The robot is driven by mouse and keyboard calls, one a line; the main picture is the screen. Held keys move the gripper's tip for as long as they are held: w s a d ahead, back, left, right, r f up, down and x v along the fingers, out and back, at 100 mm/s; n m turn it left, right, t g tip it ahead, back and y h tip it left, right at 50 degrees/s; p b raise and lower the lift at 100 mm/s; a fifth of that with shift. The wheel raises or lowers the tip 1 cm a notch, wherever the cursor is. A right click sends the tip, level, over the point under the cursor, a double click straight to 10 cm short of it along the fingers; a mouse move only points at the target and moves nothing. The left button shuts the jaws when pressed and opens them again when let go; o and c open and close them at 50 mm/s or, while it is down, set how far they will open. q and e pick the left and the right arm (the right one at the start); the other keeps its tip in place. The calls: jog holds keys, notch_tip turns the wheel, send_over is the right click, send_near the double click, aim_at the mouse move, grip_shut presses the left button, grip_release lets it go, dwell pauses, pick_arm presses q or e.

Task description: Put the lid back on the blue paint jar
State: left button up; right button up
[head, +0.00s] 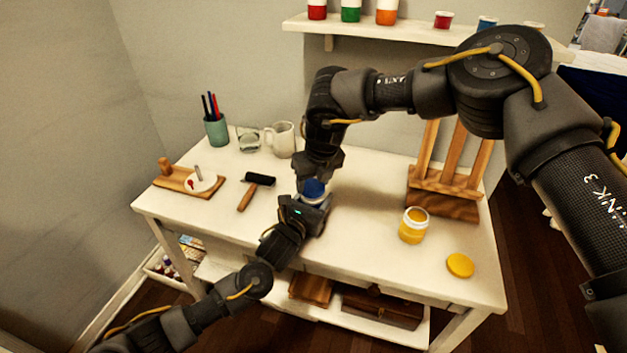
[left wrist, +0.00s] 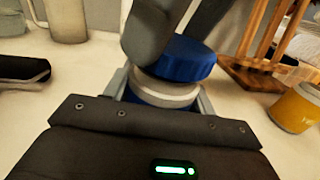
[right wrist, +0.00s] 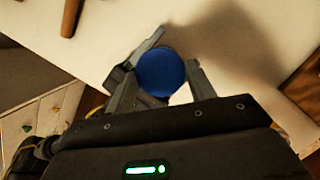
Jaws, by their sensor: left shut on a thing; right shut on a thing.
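The blue lid (head: 313,189) is between the fingers of my right gripper (head: 316,180), which reaches down from above and is shut on it. The lid's round blue top shows in the right wrist view (right wrist: 161,73). My left gripper (head: 306,208) is shut on the blue paint jar (left wrist: 163,94), whose pale rim and neck show in the left wrist view. There the lid (left wrist: 185,60) is directly over the jar mouth, looking slightly tilted and shifted right. A right finger hides part of it. I cannot tell whether it is seated.
An open yellow jar (head: 413,226) and its yellow lid (head: 460,265) are on the white table (head: 370,240) at right, by a wooden easel (head: 444,205). A roller (head: 257,180), mug (head: 283,139), glass (head: 248,140), pen cup (head: 215,130) and wooden board (head: 175,181) are at left.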

jog(key=shift+f, duration=0.55)
jog(key=m, duration=0.2)
jog(key=m+h, duration=0.1)
jog(key=m, duration=0.2)
jog(key=shift+a+m, duration=0.25)
jog(key=shift+m, duration=0.05)
jog(key=m+h, duration=0.1)
jog(key=m, duration=0.2)
jog(key=m+h, duration=0.1)
jog(key=m, duration=0.2)
jog(key=shift+w+a+m, duration=0.15)
jog(key=shift+m, duration=0.95)
jog(key=o, duration=1)
jog(key=shift+c, duration=0.2)
jog(key=shift+r, duration=2.25)
